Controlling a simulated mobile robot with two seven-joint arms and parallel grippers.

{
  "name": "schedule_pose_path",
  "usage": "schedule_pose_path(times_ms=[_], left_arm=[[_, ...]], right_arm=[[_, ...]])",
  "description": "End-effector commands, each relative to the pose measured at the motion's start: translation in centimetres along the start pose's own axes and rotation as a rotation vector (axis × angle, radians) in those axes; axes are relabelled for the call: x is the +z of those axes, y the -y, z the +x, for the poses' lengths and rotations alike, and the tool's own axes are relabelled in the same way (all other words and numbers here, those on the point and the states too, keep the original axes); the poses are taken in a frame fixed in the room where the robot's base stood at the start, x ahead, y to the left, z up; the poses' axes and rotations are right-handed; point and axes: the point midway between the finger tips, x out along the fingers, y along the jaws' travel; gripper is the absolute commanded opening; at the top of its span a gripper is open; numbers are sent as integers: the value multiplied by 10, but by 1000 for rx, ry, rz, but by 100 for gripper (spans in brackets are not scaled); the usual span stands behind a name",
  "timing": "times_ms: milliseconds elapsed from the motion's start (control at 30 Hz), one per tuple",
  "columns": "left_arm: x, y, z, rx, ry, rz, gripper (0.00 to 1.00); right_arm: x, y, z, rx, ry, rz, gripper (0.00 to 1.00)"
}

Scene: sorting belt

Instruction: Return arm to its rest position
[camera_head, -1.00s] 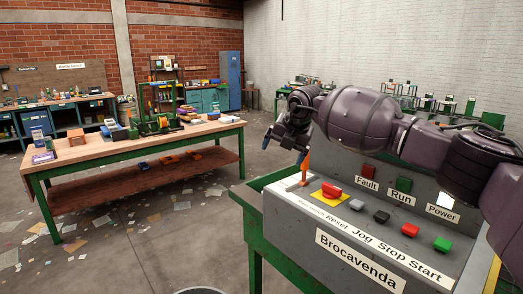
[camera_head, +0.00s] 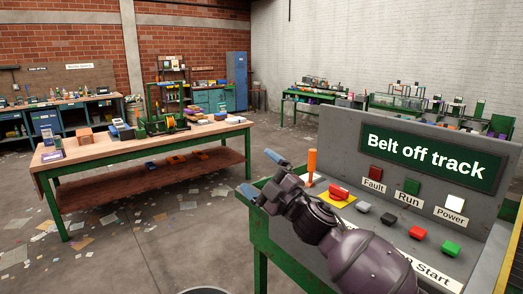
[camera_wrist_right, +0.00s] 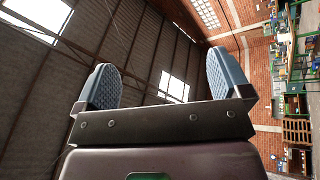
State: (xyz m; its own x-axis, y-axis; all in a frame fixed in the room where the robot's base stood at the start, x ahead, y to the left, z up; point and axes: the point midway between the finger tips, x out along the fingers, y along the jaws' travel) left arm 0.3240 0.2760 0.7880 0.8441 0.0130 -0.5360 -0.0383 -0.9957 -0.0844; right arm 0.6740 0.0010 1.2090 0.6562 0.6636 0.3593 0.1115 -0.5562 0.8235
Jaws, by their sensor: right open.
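My right arm comes up from the bottom of the head view, in front of the control panel. Its gripper (camera_head: 260,174) is open and empty, left of the panel and above the green bench's left end. In the right wrist view the two blue finger pads of the gripper (camera_wrist_right: 165,85) stand wide apart with nothing between them. That view faces the roof and a brick wall. My left gripper does not show in either view.
The grey control panel (camera_head: 345,142) has a screen (camera_head: 428,157) reading "Belt off track". An orange post (camera_head: 312,166), a red button (camera_head: 338,192) on yellow and several coloured buttons are close to my arm. A wooden table (camera_head: 95,160) stands left, with open floor between.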

Motion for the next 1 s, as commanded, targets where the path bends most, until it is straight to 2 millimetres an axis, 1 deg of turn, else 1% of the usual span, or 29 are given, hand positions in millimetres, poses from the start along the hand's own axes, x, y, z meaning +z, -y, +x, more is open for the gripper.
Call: schedule_pose_path(times_ms=[33,167,200,267,400,467,500,733,867,900,967,1000], left_arm=[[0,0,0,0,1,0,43],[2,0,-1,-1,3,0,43],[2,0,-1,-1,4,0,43],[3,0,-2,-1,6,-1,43],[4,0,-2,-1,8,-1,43],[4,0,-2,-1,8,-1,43],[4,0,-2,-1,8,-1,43],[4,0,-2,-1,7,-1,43],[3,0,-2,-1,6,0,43],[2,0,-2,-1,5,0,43],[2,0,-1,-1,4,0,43],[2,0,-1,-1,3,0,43]], right_arm=[[12,8,-17,15,56,59,96],[39,24,-59,47,197,196,96],[47,30,-73,55,239,237,96],[58,39,-95,65,301,297,96],[81,61,-148,85,438,434,96],[88,70,-172,94,492,489,96],[93,77,-187,99,528,525,96],[108,110,-274,144,697,701,96],[110,128,-324,174,782,774,96],[110,134,-340,184,809,793,96],[109,142,-365,198,852,817,96],[108,148,-382,206,884,830,96]])
